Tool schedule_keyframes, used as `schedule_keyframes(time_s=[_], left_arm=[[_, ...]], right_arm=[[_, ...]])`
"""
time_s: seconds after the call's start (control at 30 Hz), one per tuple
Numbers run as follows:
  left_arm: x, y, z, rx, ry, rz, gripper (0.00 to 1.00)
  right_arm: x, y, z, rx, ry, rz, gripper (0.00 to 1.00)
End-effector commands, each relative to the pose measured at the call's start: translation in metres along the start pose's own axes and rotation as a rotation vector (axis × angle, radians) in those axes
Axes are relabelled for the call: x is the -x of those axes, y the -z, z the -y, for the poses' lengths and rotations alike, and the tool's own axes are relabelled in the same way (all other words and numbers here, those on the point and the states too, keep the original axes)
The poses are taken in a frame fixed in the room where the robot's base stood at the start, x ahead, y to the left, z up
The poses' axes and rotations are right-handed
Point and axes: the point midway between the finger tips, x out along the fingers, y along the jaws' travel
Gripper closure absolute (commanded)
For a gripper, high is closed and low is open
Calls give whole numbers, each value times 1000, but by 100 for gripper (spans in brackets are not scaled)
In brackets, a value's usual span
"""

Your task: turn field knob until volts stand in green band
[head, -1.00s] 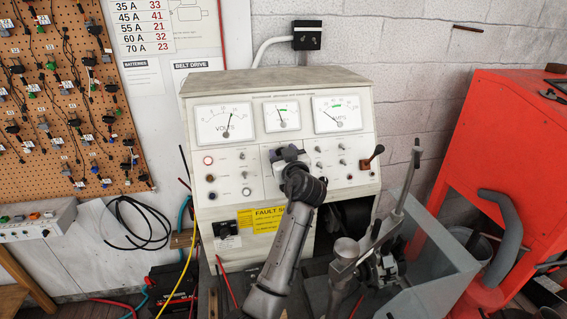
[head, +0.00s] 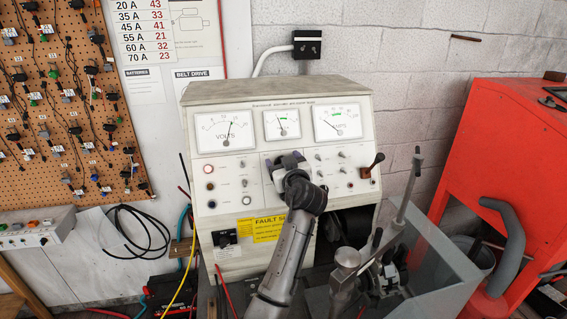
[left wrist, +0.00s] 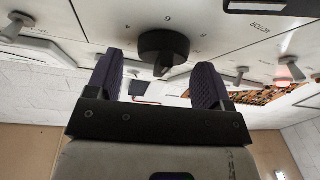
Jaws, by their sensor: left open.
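The cream test bench (head: 204,185) carries the volts meter (head: 226,133) at its upper left. Its needle stands a little right of upright, and I cannot make out a green band on that dial. My left gripper (head: 287,159) is at the middle of the panel below the small centre meter. In the left wrist view, a black round knob (left wrist: 164,44) with a pointer ridge stands between and just beyond the purple-padded fingertips of the left gripper (left wrist: 158,72). The fingers are open, with a gap on each side of the knob. In the head view my gripper hides the knob. My right gripper is not in view.
Small switches flank my gripper; a lever (head: 373,164) juts out at the panel's right. A metal clamp with a tall handle (head: 408,185) stands right of my arm. A red cabinet (head: 500,150) is at right.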

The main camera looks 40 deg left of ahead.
Motion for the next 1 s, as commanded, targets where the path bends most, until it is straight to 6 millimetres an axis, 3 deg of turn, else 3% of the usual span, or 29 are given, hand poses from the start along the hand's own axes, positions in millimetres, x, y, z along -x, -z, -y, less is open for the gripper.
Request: schedule_keyframes(time_s=[0.17, 0.6, 1.0], left_arm=[[9, -2, -1, 1, -2, 1, 26], [66, -1, 0, 0, -2, 1, 26], [75, 0, 0, 0, 0, 0, 26]], right_arm=[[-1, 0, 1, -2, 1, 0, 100], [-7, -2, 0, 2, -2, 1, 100], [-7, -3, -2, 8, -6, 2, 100]])
